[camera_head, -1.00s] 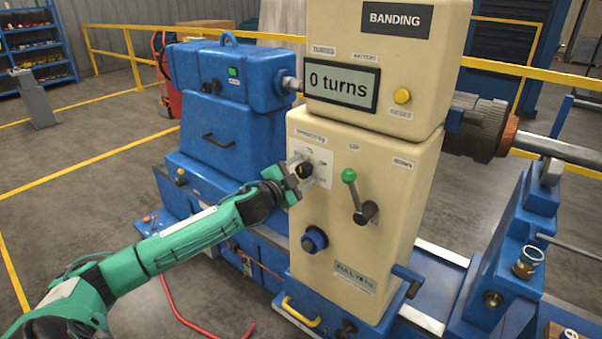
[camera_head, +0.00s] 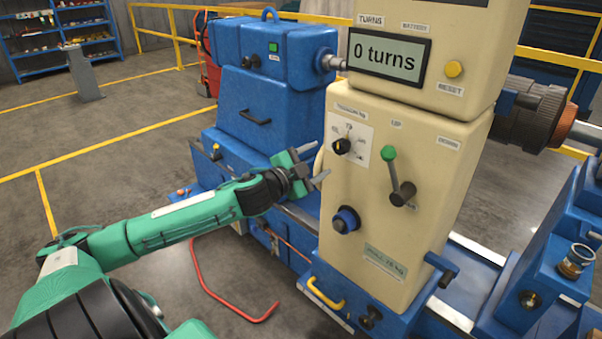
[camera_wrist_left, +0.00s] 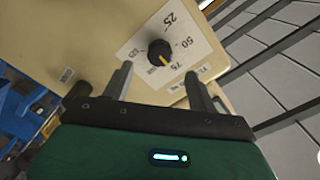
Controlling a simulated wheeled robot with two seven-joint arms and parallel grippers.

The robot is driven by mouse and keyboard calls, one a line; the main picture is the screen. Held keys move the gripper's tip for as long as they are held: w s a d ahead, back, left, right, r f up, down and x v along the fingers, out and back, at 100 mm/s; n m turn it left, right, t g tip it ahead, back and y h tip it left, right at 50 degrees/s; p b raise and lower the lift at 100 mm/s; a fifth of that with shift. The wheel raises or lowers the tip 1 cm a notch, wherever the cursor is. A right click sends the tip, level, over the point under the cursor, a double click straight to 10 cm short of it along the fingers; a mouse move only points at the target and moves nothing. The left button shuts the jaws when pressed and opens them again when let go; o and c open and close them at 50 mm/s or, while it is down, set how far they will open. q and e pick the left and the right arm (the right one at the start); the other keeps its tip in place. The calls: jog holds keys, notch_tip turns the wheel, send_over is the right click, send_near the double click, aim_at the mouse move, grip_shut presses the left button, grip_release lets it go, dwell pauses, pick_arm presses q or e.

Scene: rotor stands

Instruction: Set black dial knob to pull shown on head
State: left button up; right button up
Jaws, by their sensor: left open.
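The black dial knob (camera_head: 342,146) with a yellow mark sits on a white scale plate (camera_head: 359,137) on the cream cabinet (camera_head: 440,150). In the left wrist view the knob (camera_wrist_left: 160,52) has its yellow mark pointing toward the 75 on the scale. My left gripper (camera_head: 312,165) is open and empty, below and left of the knob and apart from it. In the wrist view its fingers (camera_wrist_left: 158,70) lie either side of the line to the knob. The PULL label (camera_head: 385,262) low on the cabinet is too blurred to read its number. My right gripper is not in view.
A green-knobbed lever (camera_head: 392,172) stands right of the dial, and a blue knob (camera_head: 346,219) is below it. The display (camera_head: 389,53) reads 0 turns. A blue machine (camera_head: 256,120) stands behind on the left. A red hose (camera_head: 225,298) lies on the floor.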

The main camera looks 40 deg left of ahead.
pick_arm(q)
jog(key=shift+s+a+b, duration=0.15)
jog(key=shift+s+b, duration=0.45)
jog(key=shift+s, duration=1.85)
